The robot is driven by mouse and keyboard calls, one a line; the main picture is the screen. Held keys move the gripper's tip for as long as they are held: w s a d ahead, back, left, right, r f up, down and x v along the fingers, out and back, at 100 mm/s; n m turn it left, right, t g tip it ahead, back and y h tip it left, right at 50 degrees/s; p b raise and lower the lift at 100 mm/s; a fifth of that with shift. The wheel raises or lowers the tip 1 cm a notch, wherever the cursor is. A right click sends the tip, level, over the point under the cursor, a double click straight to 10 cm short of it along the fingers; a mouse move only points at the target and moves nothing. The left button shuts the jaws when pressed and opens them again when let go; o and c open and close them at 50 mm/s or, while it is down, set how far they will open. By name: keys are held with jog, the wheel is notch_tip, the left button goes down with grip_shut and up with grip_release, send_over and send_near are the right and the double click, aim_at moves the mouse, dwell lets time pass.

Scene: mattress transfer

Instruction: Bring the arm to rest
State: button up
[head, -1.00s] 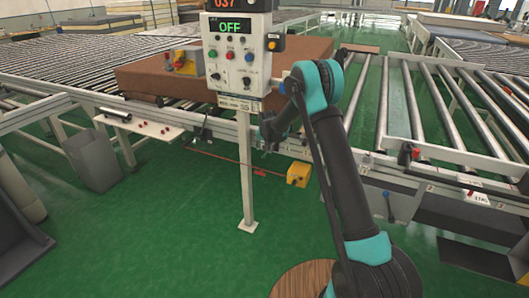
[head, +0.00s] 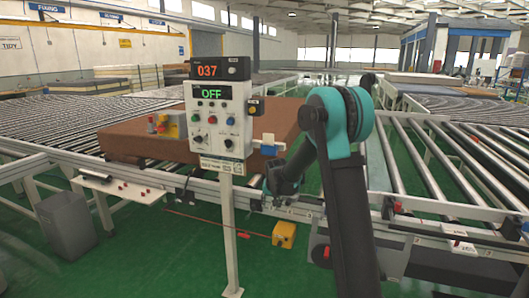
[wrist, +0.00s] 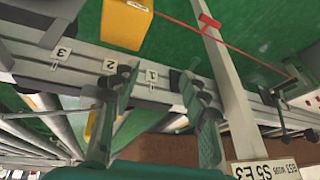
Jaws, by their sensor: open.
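My arm (head: 345,140) with teal joints is bent, with its elbow high and its forearm angled down to the left. My gripper (wrist: 158,82) is open and empty in the wrist view, its two fingers apart with the conveyor frame and green floor behind them. In the head view the end of the arm is low, just right of the control panel's post, and its fingers are hard to make out.
A brown mattress (head: 130,142) lies on the left conveyor (head: 60,130). A yellow box (head: 284,234) sits on the floor; it also shows in the wrist view (wrist: 126,22). Roller conveyors (head: 430,165) fill the right.

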jog(key=s+d+r, duration=0.2)
jog(key=s+d, duration=0.4)
jog(key=s, duration=0.4)
jog(key=s+d+r, duration=0.3)
jog(key=s+d, duration=0.2)
jog(key=s, duration=0.5)
jog(key=s+d+f, duration=0.2)
jog(key=s, duration=0.8)
jog(key=s+d+f+n+g, duration=0.1)
jog(key=s+d+f, duration=0.1)
jog(key=s, duration=0.8)
jog(key=shift+s+d+f+n+h, duration=0.15)
jog(key=shift+d+f+n+h, duration=0.2)
jog(key=shift+d, duration=0.4)
